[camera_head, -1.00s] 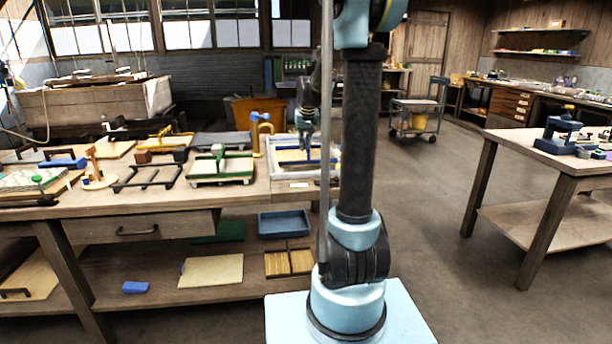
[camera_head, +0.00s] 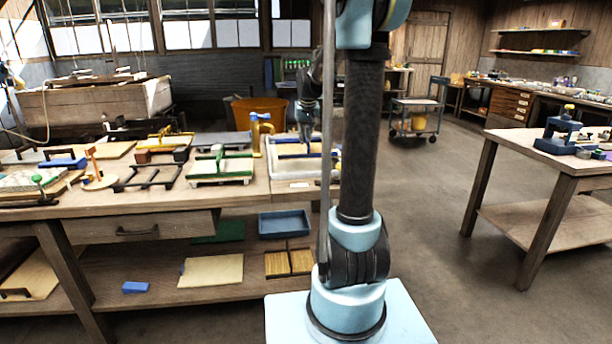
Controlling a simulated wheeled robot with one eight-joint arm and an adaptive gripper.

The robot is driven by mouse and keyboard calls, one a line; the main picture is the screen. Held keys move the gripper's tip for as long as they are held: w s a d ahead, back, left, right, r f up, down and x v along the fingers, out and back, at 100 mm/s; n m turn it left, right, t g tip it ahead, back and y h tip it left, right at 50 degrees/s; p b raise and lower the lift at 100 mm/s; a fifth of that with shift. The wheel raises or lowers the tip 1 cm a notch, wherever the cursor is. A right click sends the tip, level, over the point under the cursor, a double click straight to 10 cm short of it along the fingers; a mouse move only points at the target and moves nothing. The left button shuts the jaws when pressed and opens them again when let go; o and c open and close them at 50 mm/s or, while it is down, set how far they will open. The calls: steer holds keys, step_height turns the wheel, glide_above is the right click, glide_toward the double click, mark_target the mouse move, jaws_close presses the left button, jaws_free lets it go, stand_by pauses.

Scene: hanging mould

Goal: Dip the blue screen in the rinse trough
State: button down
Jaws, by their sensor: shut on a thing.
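My gripper (camera_head: 304,138) is small in the view, above the right end of the long bench, pointing down. It is shut on the blue screen (camera_head: 291,156), whose blue bar shows just below the fingers. The screen is over or inside a pale, low-walled tray (camera_head: 292,186) that looks like the rinse trough. I cannot tell whether the screen touches the tray's floor or any water. The dark pole and my arm column hide the tray's right part.
A green-handled frame (camera_head: 219,165) and a dark rack (camera_head: 152,177) lie left of the tray. An orange bin (camera_head: 243,110) is behind the bench. A blue tray (camera_head: 284,224) sits on the lower shelf.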

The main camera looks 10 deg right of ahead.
steer(key=shift+r, duration=0.1)
stand_by(0.3)
steer(key=shift+r, duration=1.95)
